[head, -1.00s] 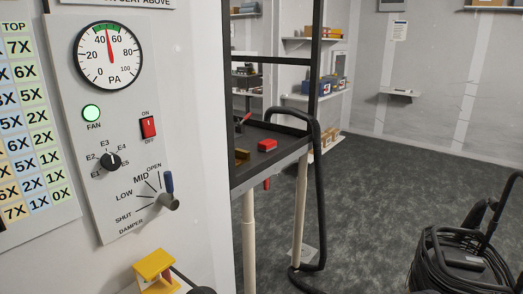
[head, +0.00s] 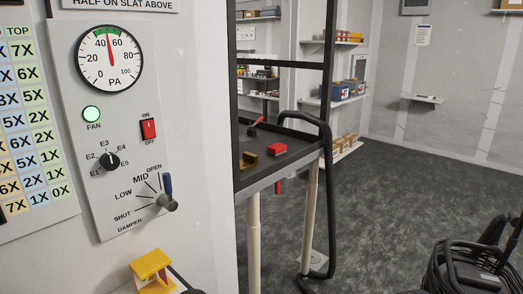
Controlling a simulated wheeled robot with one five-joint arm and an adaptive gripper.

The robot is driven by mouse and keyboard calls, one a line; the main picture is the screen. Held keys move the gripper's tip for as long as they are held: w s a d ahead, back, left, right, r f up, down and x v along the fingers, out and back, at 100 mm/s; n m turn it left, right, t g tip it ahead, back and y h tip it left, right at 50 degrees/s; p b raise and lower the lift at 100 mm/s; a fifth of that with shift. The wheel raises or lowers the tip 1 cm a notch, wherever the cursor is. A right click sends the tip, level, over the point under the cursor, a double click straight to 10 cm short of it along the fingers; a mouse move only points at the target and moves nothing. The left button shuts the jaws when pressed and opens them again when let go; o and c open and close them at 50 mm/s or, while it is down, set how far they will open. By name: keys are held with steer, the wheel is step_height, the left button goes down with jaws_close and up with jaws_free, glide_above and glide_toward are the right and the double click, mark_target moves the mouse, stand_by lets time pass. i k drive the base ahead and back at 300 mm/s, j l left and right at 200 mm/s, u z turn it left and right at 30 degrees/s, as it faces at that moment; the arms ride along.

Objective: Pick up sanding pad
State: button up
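A red block-like item (head: 277,149) lies on the dark bench top (head: 265,173) beyond the wall's edge. A brownish-yellow piece (head: 249,160) lies to its left, and a thin red-tipped tool (head: 256,124) is behind them. I cannot tell whether any of these is the sanding pad. My gripper is not in view, so its state and anything it holds are hidden.
The wall panel (head: 128,200) on the left carries a gauge, a red switch and a damper lever. A yellow stand (head: 151,268) is below it. A black hose (head: 327,190) hangs by the bench. A black machine (head: 475,270) is at lower right. Open floor (head: 400,190) lies between.

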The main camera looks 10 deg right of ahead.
mark_target(279, 149)
steer(key=i+l+u, duration=0.45)
steer(key=u, duration=0.2)
steer(key=i+l+u, duration=0.15)
steer(key=l+u, duration=0.2)
steer(key=i+l+u, duration=0.1)
steer(key=l+u, duration=0.2)
steer(key=l, duration=0.2)
steer(key=l+u, duration=0.35)
steer(key=i+l+u, duration=0.2)
steer(key=l+u, duration=0.2)
steer(key=l, duration=0.2)
steer(key=i+l+u, duration=0.1)
steer(key=l+u, duration=0.3)
steer(key=l, duration=0.25)
steer(key=l+u, duration=0.45)
steer(key=l, duration=0.2)
steer(key=k+l+u, duration=0.1)
steer(key=l+u, duration=0.3)
steer(key=l, duration=0.25)
steer(key=k+l+u, duration=0.2)
steer(key=l+u, duration=0.2)
steer(key=l, duration=0.25)
